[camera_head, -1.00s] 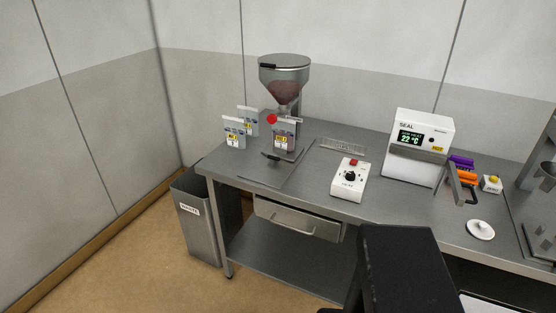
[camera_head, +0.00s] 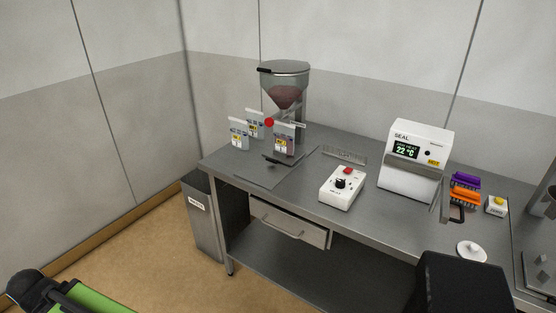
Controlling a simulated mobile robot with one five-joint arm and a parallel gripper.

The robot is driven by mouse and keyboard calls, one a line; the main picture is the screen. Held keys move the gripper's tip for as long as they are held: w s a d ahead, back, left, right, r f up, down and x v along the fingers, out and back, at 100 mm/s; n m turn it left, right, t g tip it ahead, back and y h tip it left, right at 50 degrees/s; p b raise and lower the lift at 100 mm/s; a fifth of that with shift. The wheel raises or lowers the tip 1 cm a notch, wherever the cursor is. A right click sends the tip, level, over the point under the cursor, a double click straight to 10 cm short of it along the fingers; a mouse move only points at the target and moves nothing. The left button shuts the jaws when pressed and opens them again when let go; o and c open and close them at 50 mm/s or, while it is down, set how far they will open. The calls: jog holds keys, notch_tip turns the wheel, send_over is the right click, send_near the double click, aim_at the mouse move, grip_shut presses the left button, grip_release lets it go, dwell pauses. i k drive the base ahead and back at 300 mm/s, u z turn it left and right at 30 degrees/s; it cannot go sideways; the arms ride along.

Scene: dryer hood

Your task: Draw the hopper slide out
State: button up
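The hopper (camera_head: 286,88) is a clear, dark-lidded funnel on a stand at the back left of the steel table, with brown contents inside. At its neck is a red round knob (camera_head: 269,122), with a thin, pale slide plate (camera_head: 293,125) showing to the right. I cannot tell how far the slide is in or out. A labelled bag (camera_head: 284,140) stands directly below the neck. No gripper fingers show. A green and black part at the lower left looks like part of my arm, well away from the hopper.
Two more bags (camera_head: 239,134) stand left of the hopper. A white control box (camera_head: 342,188) and a white sealer (camera_head: 414,160) stand to the right. A drawer (camera_head: 288,222) sits under the steel table (camera_head: 300,195). A waste bin (camera_head: 203,218) stands at its left.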

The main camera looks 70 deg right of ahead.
aim_at(273, 155)
jog(key=z, duration=0.2)
jog(key=i, duration=1)
jog(key=u, duration=0.1)
